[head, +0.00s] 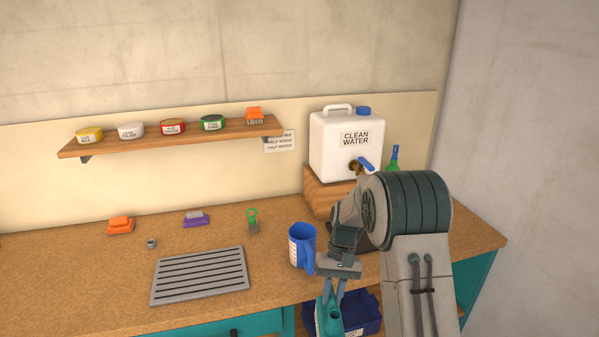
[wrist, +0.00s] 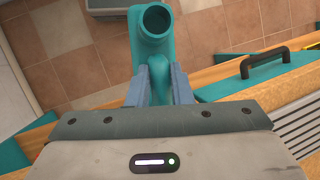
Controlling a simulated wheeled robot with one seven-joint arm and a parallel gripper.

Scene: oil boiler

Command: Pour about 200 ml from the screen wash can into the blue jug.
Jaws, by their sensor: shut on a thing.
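The blue jug (head: 296,247) stands upright on the worktop near its front edge, with white markings on its side and its handle towards my gripper. My gripper (head: 334,291) points down just in front of the worktop edge, right of the jug. It is shut on a teal can (head: 329,318), taken to be the screen wash can; no label shows. In the wrist view, my gripper (wrist: 158,88) has both fingers around the can's handle, and the can's round open neck (wrist: 155,20) faces the camera. The can's lower part is cut off in the head view.
A white clean water tank (head: 330,150) with a blue tap stands on a wooden block behind my arm. A slatted grey drain grid (head: 200,275) lies left of the jug. A small grey piece (head: 151,243) lies beyond it. A dark blue crate (head: 362,315) sits below the worktop.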

